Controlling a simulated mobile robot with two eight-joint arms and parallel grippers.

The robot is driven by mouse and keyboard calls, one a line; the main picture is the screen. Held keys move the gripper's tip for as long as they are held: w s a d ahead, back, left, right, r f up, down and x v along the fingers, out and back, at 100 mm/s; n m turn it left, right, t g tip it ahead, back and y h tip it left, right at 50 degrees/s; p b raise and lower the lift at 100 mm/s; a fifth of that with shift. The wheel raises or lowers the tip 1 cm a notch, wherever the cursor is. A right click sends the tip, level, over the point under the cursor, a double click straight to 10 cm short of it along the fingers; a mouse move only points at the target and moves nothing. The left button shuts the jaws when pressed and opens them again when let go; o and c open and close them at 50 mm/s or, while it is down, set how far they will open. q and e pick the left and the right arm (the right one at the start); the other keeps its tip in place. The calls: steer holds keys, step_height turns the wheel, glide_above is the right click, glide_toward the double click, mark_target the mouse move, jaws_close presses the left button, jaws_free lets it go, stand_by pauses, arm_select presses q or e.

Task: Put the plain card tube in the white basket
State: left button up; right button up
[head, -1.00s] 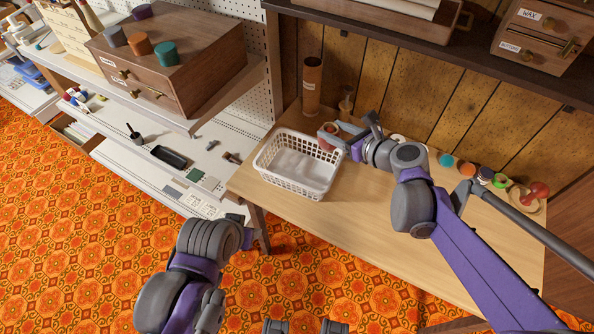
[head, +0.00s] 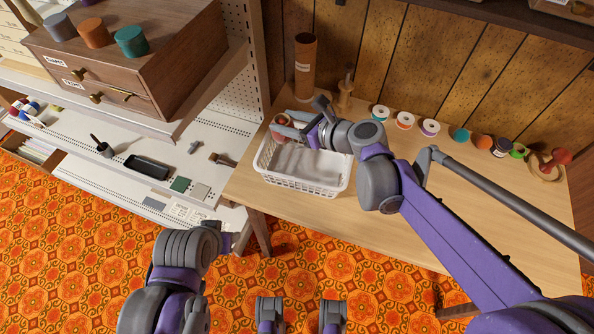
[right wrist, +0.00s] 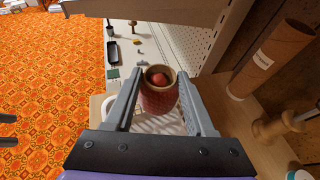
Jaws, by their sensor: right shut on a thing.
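A tall brown card tube (head: 305,70) with a small white label stands upright at the back of the wooden table. It also shows at the right of the right wrist view (right wrist: 272,58). My right gripper (head: 278,124) is shut on a reddish, jar-like round thing (right wrist: 158,97) with a tan rim and a red ball-like top. It holds this over the back left part of the basket; the exact height is unclear.
A wooden peg-like stand (head: 345,92) is right of the tube. A drawer chest (head: 130,70) stands at left. The table's front middle is clear.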

steer(key=shift+s+d+f+b, duration=0.15)
steer(key=shift+f+b, duration=0.1)
steer(key=shift+f, duration=0.25)
steer(key=shift+w+d+f+b, duration=0.1)
steer(key=shift+f+b, duration=0.15)
steer(key=shift+f, duration=0.25)
steer(key=b, duration=0.2)
glide_above(290, 167)
step_height(290, 167, down, 10)
steer(key=shift+r, duration=0.1)
steer(key=shift+f, duration=0.2)
steer(key=o, duration=1.3)
steer(key=shift+r, duration=0.3)
steer(key=p+v, duration=0.1)
steer(key=v, duration=1.1)
steer(key=shift+f, duration=0.2)
